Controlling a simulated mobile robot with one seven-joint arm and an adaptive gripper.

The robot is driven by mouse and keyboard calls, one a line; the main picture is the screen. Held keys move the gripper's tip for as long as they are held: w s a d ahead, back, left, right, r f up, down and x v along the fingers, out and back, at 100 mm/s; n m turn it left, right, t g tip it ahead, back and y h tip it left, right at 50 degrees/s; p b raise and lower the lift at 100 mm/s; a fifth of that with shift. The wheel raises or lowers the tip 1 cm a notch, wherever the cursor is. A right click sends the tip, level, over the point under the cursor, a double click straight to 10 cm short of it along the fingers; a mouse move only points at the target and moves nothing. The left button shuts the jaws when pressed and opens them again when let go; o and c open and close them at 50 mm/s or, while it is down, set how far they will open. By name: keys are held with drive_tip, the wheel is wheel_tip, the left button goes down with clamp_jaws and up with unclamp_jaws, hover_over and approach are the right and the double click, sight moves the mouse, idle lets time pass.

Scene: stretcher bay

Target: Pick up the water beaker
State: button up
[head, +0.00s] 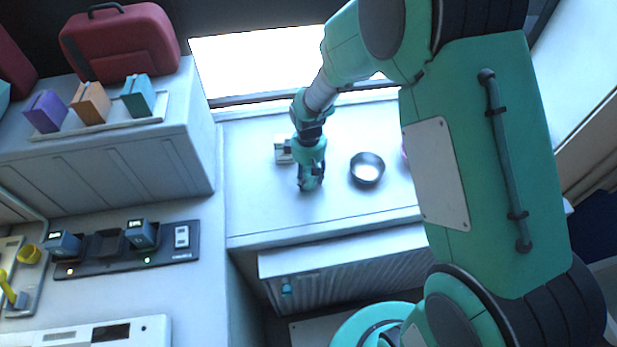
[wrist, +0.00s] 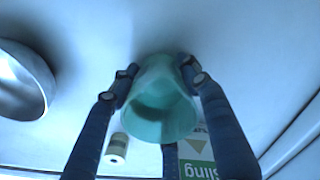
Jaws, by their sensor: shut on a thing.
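The water beaker is a pale teal, see-through cup (wrist: 160,110) in the middle of the wrist view, its open mouth facing the camera. In the head view my gripper (head: 310,184) points down over the white counter (head: 260,205), left of a dark round bowl. The beaker is mostly hidden by my gripper there. I cannot tell whether its base touches the counter.
The metal bowl (head: 367,169) stands close to the right of my gripper; it also shows in the wrist view (wrist: 22,85). A small beige roll (wrist: 117,147) and a green-labelled white box (wrist: 196,150) are near the beaker. The counter's front left is clear.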

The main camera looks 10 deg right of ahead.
sight(308, 171)
drive_tip(key=shift+r, duration=0.25)
drive_tip(key=shift+r+p, duration=0.5)
drive_tip(key=shift+r, duration=0.95)
drive_tip(key=shift+s+d+r+p, duration=0.25)
drive_tip(key=shift+s+d+p, duration=0.15)
drive_tip(key=shift+s, duration=2.2)
drive_tip(key=shift+s+d+r+p, duration=0.25)
drive_tip(key=shift+s+d+p, duration=0.1)
drive_tip(key=shift+s, duration=2.2)
drive_tip(key=shift+s+d+r+p, duration=0.25)
drive_tip(key=shift+s+d+p, duration=0.15)
drive_tip(key=shift+s, duration=2.2)
drive_tip(key=shift+c, duration=0.2)
drive_tip(key=shift+s, duration=0.15)
